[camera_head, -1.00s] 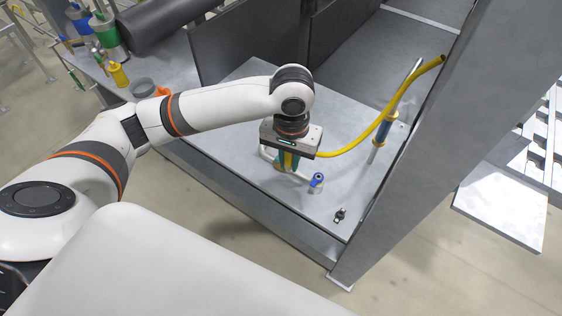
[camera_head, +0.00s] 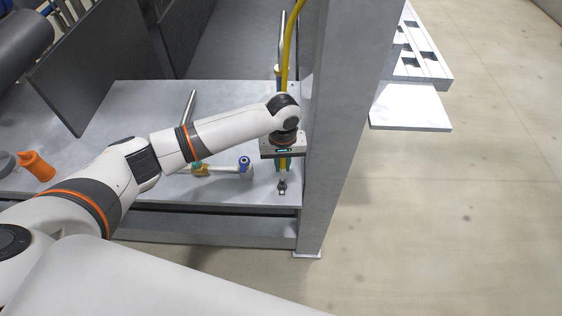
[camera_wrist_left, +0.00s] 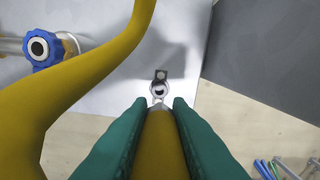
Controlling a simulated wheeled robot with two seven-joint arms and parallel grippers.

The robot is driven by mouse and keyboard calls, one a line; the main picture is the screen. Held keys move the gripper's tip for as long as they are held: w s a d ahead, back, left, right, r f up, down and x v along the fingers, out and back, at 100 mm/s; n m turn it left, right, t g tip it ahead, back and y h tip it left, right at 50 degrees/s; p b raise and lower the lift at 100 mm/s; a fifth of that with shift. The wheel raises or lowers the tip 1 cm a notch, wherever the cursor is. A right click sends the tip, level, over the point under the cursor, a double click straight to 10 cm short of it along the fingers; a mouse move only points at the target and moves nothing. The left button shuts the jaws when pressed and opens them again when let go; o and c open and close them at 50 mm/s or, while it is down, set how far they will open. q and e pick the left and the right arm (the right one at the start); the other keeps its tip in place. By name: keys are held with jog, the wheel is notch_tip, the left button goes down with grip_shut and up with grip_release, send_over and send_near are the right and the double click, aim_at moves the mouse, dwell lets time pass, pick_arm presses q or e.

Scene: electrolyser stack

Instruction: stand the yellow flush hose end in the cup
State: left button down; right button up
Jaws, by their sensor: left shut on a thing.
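My left gripper (camera_head: 283,166) points down near the frame's front right corner. In the left wrist view its green fingers (camera_wrist_left: 159,125) are shut on the yellow hose end (camera_wrist_left: 160,140), whose pale tip pokes out between them. The yellow hose (camera_head: 291,45) rises behind my wrist and also bends across the left wrist view. A small ring-shaped holder (camera_head: 282,187), perhaps the cup, sits on the grey plate just below the gripper. In the left wrist view the ring (camera_wrist_left: 159,91) lies just beyond the hose tip; I cannot tell whether they touch.
A pipe with a blue collar (camera_head: 244,162) stands left of the gripper. A tall grey post (camera_head: 340,130) rises close on the right. Dark panels stand behind. An orange piece (camera_head: 36,166) and a grey round vessel (camera_head: 6,163) are at far left.

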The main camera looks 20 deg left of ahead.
aim_at(282, 171)
pick_arm(q)
jog(key=shift+s+r+p, duration=0.1)
jog(key=shift+r+p, duration=0.15)
jog(key=shift+p, duration=0.65)
notch_tip(282, 171, down, 4)
jog(key=shift+r+b, duration=0.1)
jog(key=shift+b, duration=0.2)
jog(key=shift+f, duration=0.85)
jog(key=shift+r, duration=0.1)
jog(key=shift+p, duration=0.3)
jog(key=shift+p, duration=0.45)
dwell(0.3)
